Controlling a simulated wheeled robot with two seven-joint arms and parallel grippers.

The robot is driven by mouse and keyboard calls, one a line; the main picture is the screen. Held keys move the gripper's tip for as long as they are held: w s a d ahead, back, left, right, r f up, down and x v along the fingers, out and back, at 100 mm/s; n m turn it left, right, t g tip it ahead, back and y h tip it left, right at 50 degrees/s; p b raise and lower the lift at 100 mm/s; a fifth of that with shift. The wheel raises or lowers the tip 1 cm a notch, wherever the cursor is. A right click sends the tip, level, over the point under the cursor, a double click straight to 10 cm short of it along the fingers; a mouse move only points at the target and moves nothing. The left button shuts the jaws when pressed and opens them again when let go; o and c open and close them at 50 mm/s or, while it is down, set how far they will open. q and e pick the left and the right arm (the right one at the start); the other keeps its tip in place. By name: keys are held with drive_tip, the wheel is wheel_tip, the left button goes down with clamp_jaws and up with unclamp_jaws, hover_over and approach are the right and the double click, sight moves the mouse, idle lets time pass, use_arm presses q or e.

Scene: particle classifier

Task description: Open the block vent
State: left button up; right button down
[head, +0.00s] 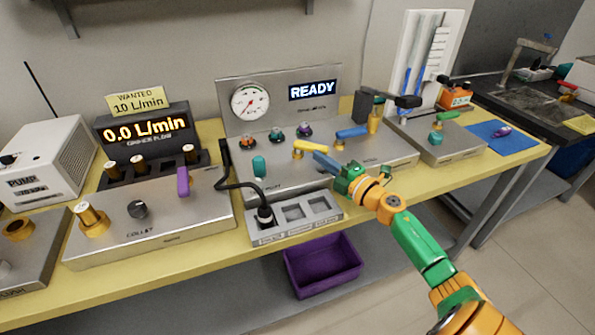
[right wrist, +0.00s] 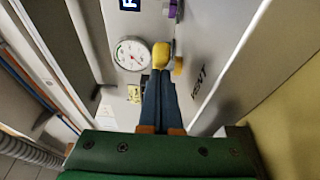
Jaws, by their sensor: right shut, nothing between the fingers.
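A yellow lever handle (head: 310,148) stands on the middle steel panel (head: 395,155) in the head view. My right gripper (head: 318,156) is shut with its blue fingers together and empty, the tips right at the handle's near side. The yellow handle (right wrist: 163,55) also shows just beyond the fingertips (right wrist: 162,76) in the right wrist view; I cannot tell whether they touch. A printed "VENT" label (right wrist: 198,82) lies on the panel right of the fingers there. My left gripper is not in view.
A blue lever (head: 352,132), a teal knob (head: 259,166) and a black cable (head: 226,170) are close by. A gauge (head: 250,101) and READY display (head: 313,90) stand behind. A slotted tray (head: 326,220) lies in front, a purple bin (head: 322,266) below.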

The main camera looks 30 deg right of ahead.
drive_tip(key=shift+w+d+b, duration=0.2)
drive_tip(key=shift+d+b, duration=0.1)
drive_tip(key=shift+d, duration=0.3)
drive_tip(key=shift+w+d+b, duration=0.2)
drive_tip(key=shift+d+b, duration=0.1)
drive_tip(key=shift+d, duration=0.3)
drive_tip(key=shift+w+d, duration=0.6)
drive_tip(key=shift+d, duration=0.3)
